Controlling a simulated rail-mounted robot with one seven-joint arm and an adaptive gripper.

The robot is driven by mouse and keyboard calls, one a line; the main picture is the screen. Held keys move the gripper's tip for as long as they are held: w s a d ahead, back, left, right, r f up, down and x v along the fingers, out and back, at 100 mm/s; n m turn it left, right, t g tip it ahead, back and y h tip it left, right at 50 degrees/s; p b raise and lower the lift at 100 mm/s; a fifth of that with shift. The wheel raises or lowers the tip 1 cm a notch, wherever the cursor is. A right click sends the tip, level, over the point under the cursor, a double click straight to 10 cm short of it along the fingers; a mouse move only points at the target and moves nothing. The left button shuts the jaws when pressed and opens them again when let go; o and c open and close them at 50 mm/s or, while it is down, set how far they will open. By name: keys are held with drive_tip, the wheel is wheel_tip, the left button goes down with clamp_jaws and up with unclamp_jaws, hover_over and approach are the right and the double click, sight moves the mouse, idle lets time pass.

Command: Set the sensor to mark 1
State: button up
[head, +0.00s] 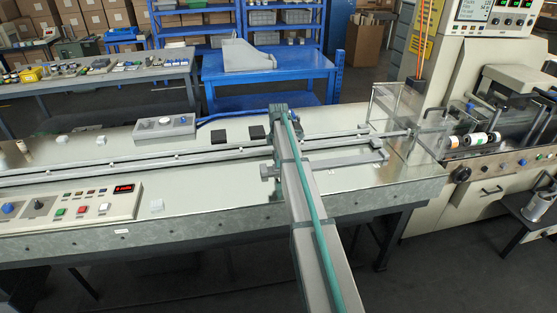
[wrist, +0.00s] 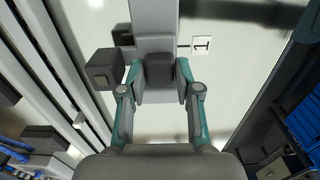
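In the wrist view, my gripper (wrist: 160,75) points down at the table with a dark grey block (wrist: 159,70) between its fingers. The fingers look closed against the block's sides. The block, which appears to be the sensor's slider, sits at the end of a broad grey bar (wrist: 152,20). In the head view, my arm hides the gripper and the slider. A grey crossbar (head: 335,161) shows right of the arm.
A second dark block (wrist: 105,68) stands close left of my fingers. Long conveyor rails (head: 120,164) run along the table. A control panel (head: 70,208) lies at left front and a clear guard box (head: 405,120) at right. The wrapper machine (head: 490,95) stands beyond the guard.

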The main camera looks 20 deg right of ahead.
drive_tip(key=shift+o, duration=0.4)
drive_tip(key=shift+a, duration=0.25)
drive_tip(key=shift+d, duration=0.1)
drive_tip(key=shift+r, duration=0.5)
wheel_tip(320, 180, up, 11)
